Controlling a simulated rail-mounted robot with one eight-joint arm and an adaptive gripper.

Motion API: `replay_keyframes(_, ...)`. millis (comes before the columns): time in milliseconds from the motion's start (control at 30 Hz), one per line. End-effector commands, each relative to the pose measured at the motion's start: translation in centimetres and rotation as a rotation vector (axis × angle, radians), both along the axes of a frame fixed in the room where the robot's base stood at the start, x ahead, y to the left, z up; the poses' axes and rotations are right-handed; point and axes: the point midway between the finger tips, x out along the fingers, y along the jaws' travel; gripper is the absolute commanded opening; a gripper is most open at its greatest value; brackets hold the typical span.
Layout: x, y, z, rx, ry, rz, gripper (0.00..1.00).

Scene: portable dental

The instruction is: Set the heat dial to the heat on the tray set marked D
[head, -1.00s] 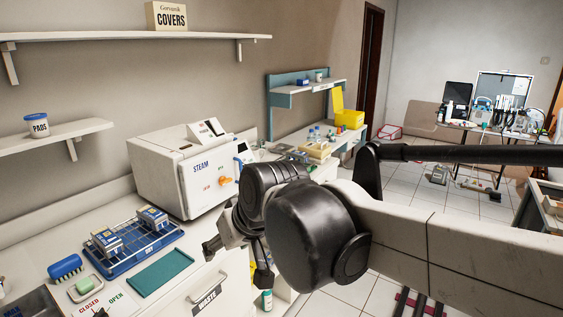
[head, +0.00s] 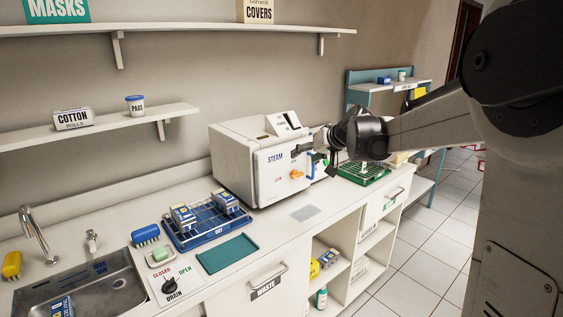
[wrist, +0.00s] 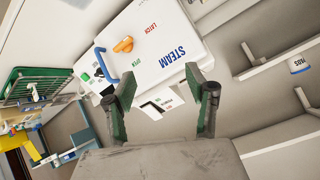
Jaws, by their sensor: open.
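The white steam machine (head: 247,165) stands on the counter, with an orange latch knob (head: 297,174) and a blue handle (head: 311,165) on its front. In the wrist view, a narrow panel (wrist: 94,80) beside the handle carries a small dark spot and a green mark; I cannot tell if either is the heat dial. My gripper (wrist: 160,72) is open and empty, its fingers in front of the view of the machine's top. In the head view it is near the machine's upper right. Two blue-and-white packs (head: 183,216) (head: 225,201) sit in a blue wire rack (head: 205,235). No D mark is legible.
A green wire basket (head: 363,172) stands right of the machine, close under my arm. A teal tray (head: 227,253), a drain dial (head: 170,285) and a sink (head: 80,290) are at front left. Shelves (head: 100,122) hang above.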

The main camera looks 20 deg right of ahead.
Motion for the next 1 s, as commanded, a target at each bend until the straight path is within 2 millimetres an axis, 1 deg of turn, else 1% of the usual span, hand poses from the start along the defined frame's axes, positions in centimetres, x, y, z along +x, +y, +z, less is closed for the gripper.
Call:
replay_keyframes(33, 1.7, -1.4, -0.5, 0.011, -0.014, -0.006, 0.51)
replay_keyframes(167, 5.2, -4.5, -1.9, 0.037, -0.055, -0.014, 0.51)
replay_keyframes(200, 6.2, -5.6, -2.4, 0.044, -0.069, -0.017, 0.51)
replay_keyframes(367, 10.0, -9.9, -4.7, 0.072, -0.124, -0.032, 0.51)
replay_keyframes(500, 12.7, -13.8, -7.1, 0.094, -0.175, -0.047, 0.51)
replay_keyframes(600, 14.3, -16.5, -8.9, 0.106, -0.209, -0.059, 0.51)
replay_keyframes(733, 15.6, -19.2, -10.8, 0.120, -0.245, -0.071, 0.51)
replay_keyframes(800, 16.0, -20.2, -11.5, 0.123, -0.259, -0.075, 0.51)
replay_keyframes(900, 16.3, -21.0, -12.1, 0.126, -0.271, -0.079, 0.51)
replay_keyframes(1000, 16.7, -21.2, -12.4, 0.127, -0.275, -0.080, 0.51)
